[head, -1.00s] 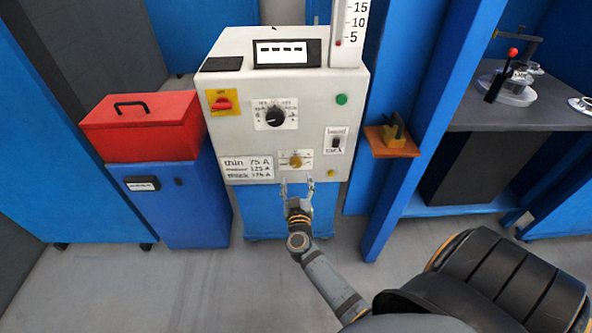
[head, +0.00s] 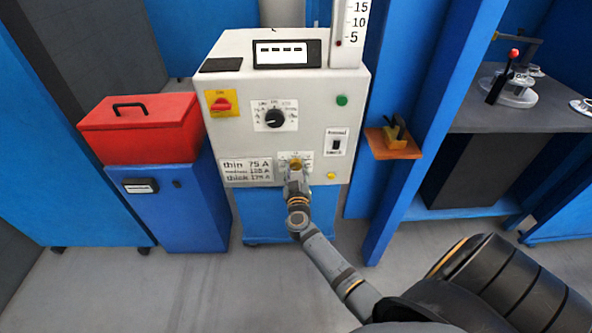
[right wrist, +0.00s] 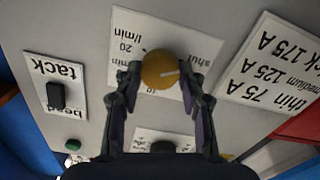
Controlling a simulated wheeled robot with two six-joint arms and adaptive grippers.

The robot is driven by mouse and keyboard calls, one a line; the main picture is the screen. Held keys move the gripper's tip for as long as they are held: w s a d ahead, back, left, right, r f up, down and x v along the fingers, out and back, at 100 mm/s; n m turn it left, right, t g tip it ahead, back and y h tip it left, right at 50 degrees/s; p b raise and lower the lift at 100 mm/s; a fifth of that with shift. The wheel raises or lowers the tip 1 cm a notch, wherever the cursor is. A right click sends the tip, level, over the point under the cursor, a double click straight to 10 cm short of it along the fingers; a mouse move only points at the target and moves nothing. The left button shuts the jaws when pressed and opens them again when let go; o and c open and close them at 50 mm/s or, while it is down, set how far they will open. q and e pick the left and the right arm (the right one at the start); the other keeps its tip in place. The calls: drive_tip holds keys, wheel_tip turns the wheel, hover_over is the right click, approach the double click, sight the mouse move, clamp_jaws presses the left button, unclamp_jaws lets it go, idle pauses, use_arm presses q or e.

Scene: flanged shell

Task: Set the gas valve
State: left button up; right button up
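The gas valve is a round brass-yellow knob (right wrist: 160,68) on a white scale plate (right wrist: 125,30) low on the grey machine front. In the right wrist view the plate is upside down, with "shut" on the right and 20 on the left. A light mark on the knob points right, toward the "shut" side. My right gripper (right wrist: 159,75) is open, one finger on each side of the knob, with narrow gaps visible. In the head view my right gripper (head: 295,176) covers part of the knob and plate. My left gripper is in neither view.
The machine (head: 240,140) also carries a black dial (head: 275,118), a red switch (head: 221,104), a tack/bead switch (head: 336,145), and a thin/medium/thick ampere label (head: 246,172). A red box (head: 145,140) stands left; an orange shelf (head: 392,150) juts out right.

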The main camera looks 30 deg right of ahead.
drive_tip(key=c, duration=0.3)
